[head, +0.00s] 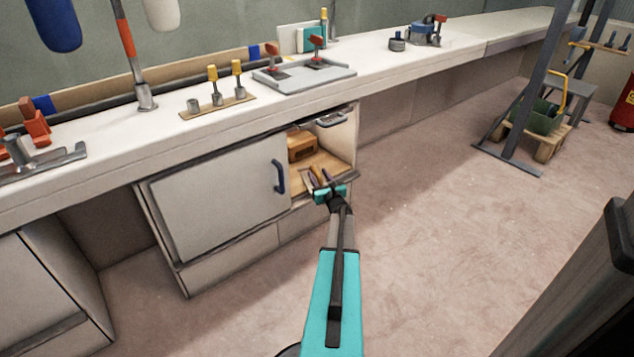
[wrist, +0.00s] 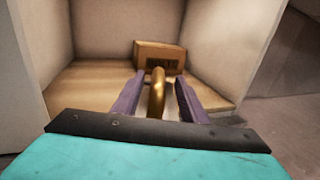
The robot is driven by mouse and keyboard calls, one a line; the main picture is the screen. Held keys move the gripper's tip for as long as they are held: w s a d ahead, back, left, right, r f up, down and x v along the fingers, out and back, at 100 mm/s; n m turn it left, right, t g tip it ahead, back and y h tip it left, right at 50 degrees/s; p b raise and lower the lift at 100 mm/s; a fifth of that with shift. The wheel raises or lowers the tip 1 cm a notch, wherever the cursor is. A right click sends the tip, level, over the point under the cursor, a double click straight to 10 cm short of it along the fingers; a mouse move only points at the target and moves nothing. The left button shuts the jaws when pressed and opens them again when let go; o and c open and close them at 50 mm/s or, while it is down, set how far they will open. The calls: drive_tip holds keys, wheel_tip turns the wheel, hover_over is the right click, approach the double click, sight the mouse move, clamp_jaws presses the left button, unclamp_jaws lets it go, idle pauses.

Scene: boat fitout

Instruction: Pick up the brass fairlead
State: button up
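The brass fairlead (wrist: 157,92) is a curved, golden-brown piece in the wrist view. It stands in the open compartment of a white cabinet, on a wooden shelf board (wrist: 85,82). My gripper (wrist: 157,88) reaches into this compartment with its two purple fingers on either side of the fairlead. Gaps show between the fairlead and both fingers, so the gripper is open around it. The fairlead's lower end is hidden behind the gripper body. In the head view my gripper (head: 320,177) is at the compartment's mouth, and the fairlead is largely hidden there.
A cardboard box (wrist: 158,54) sits behind the fairlead on the shelf. The cabinet door (head: 220,205) with a blue handle (head: 279,177) is left of the opening. The white workbench (head: 400,65) overhangs the cabinet. Open floor (head: 430,220) lies to the right.

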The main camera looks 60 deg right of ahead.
sight(316, 169)
drive_tip(key=shift+b+x, duration=0.4)
drive_tip(key=shift+x, duration=1.15)
drive_tip(key=shift+a, duration=0.1)
drive_tip(key=shift+r, duration=0.1)
clamp_jaws()
